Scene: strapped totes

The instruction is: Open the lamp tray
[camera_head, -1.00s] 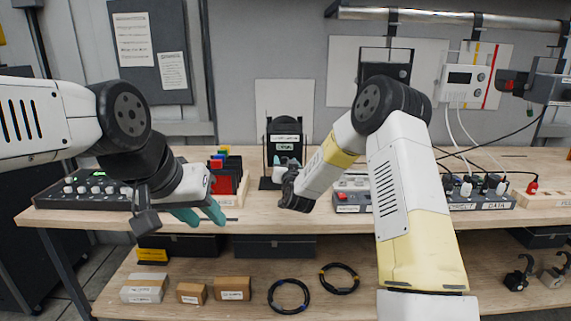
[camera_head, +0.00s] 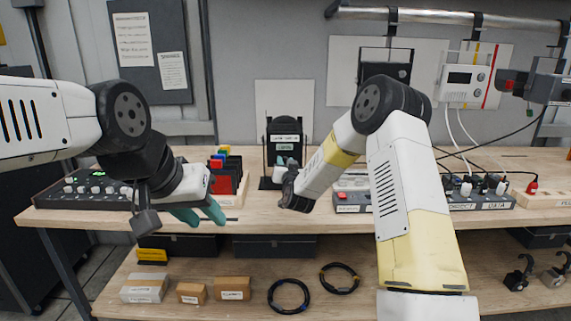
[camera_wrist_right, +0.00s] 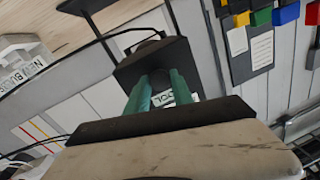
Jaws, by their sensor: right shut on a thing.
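A black lamp (camera_head: 284,130) with white labels stands upright at the back middle of the bench. In the right wrist view it is the dark housing (camera_wrist_right: 150,62) in front of my fingers. My right gripper (camera_wrist_right: 161,88) is at the front of the lamp, its teal fingers shut on what I take to be the lamp tray. The grip point is mostly hidden. A white label with dark letters (camera_wrist_right: 163,98) shows between the fingers. My left gripper (camera_head: 200,214) is open and empty over the bench's front edge at left.
A control box with knobs (camera_head: 85,190) and a rack of coloured cards (camera_head: 226,175) stand near my left arm. Power strips with plugs (camera_head: 480,195) lie at right. Boxes (camera_head: 233,288) and cable coils (camera_head: 289,296) lie on the lower shelf.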

